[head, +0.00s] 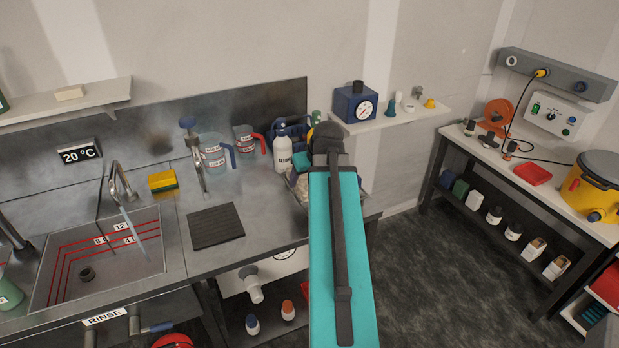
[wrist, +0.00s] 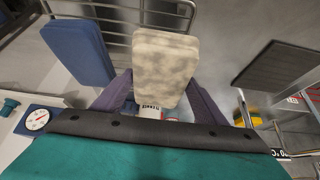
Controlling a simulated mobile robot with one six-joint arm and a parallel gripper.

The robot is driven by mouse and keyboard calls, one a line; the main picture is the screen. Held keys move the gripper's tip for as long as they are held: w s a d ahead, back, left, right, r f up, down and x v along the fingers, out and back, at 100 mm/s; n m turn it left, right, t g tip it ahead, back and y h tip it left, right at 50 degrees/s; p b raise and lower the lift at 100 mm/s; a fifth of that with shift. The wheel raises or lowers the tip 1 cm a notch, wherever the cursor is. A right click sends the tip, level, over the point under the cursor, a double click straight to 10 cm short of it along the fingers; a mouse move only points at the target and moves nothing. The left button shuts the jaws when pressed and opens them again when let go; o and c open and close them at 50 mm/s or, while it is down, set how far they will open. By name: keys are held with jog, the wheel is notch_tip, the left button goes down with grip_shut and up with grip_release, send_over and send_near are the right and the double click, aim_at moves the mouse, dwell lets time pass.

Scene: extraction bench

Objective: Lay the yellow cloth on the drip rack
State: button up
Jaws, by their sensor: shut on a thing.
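My gripper (wrist: 163,88) shows as two purple fingers in the wrist view. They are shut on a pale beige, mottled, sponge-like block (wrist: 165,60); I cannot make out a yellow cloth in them. A yellow block with a dark green edge (head: 162,181), like a scourer, lies behind the sink. A dark ribbed rack or mat (head: 215,226) lies bare on the steel counter, left of my arm; it also shows at the wrist view's right (wrist: 280,72).
A blue pad (wrist: 78,50) sits beside the held block. A white spray bottle (head: 283,150) and two measuring jugs (head: 213,152) stand along the back. A tap (head: 194,160) rises near the ribbed rack. A dial box (head: 357,103) sits on the shelf.

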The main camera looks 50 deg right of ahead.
jog(key=shift+w+d+f+p, duration=0.1)
jog(key=shift+w+d+p, duration=0.1)
jog(key=shift+w+d, duration=0.35)
jog(key=shift+w+d+f+p, duration=0.1)
jog(key=shift+w+d+p, duration=0.2)
jog(key=shift+d, duration=0.45)
jog(key=shift+f, duration=0.1)
jog(key=shift+f+p, duration=0.7)
jog(key=shift+f, duration=0.9)
jog(key=shift+f, duration=0.2)
jog(key=o, duration=1)
jog(key=shift+r, duration=0.15)
